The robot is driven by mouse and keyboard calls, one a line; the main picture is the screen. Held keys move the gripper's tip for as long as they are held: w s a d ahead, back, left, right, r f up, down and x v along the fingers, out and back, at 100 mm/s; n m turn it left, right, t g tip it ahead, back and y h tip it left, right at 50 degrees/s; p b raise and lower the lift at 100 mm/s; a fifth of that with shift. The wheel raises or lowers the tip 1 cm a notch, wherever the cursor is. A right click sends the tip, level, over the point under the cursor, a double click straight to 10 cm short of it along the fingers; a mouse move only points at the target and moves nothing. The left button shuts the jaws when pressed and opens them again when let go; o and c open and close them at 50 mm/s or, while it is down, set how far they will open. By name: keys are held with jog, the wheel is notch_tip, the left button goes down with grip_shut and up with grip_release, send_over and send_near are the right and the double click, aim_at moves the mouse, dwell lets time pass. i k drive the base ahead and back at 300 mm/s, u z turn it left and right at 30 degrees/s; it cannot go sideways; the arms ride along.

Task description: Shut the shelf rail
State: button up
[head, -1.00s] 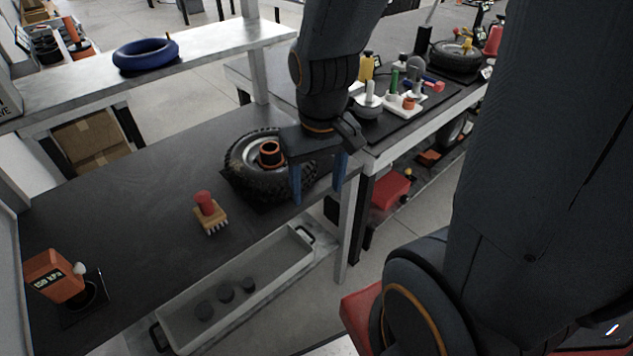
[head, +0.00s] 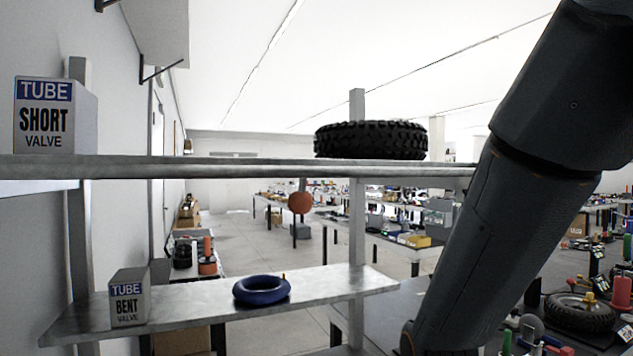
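A long grey metal rail (head: 240,171) runs across the front of the upper shelf, from the left edge of the head view to behind my arm. I cannot tell whether it is open or shut. An orange round knob (head: 300,203) hangs just below it on a short grey stem. A black knobby tyre (head: 370,140) lies on the upper shelf at the right. A white "TUBE SHORT VALVE" box (head: 45,125) stands at its left end. My arm crosses the right side of the view, and my gripper is below the frame, hidden from view.
The lower shelf (head: 205,309) holds a "TUBE BENT VALVE" box (head: 129,298) and a blue inner tube (head: 262,290). A grey upright post (head: 357,225) stands right of the knob. A wheel (head: 580,312) and small parts sit on a bench at the lower right.

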aim_at(299, 202)
jog(key=u, duration=1.7)
jog(key=k, duration=1.05)
jog(key=z, duration=1.55)
